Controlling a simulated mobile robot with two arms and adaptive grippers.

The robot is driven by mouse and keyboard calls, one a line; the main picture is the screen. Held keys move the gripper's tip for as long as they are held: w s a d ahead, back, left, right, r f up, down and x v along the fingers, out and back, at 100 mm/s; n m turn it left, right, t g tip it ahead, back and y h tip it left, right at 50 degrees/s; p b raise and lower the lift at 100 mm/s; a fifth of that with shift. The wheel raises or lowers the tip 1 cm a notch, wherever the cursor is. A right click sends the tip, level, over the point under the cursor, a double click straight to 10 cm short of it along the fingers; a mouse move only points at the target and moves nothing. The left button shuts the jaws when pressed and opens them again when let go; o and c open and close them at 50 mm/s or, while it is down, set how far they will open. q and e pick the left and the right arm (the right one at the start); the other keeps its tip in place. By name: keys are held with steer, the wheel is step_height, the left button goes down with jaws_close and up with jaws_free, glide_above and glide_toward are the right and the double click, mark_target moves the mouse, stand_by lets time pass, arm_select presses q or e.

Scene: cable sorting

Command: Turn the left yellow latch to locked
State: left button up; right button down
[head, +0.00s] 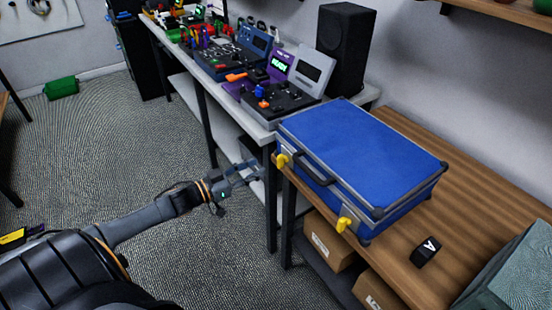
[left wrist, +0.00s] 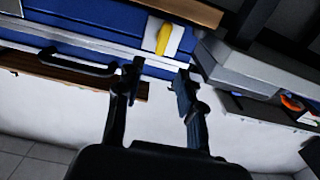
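A closed blue case (head: 365,155) with grey edges lies on the wooden table. Its left yellow latch (head: 283,160) is on the front side near the left corner, and a second yellow latch (head: 344,224) is near the right front corner. A dark handle (head: 315,170) sits between them. My left gripper (head: 254,168) is open and empty, a short way left of the left latch and apart from it. In the left wrist view the left latch (left wrist: 163,38) shows beyond the open fingers (left wrist: 158,78), slightly tilted. My right gripper is not in view.
The wooden table (head: 480,190) holds a small black block (head: 426,252) and a grey-green box (head: 515,275) at the right. A white bench (head: 262,133) with devices and a black speaker (head: 345,48) stands behind. Cardboard boxes (head: 328,243) sit below.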

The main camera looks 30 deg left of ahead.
mark_target(277, 158)
arm_select(q)
steer(key=x, duration=0.8)
steer(key=shift+d, duration=0.1)
jaws_close()
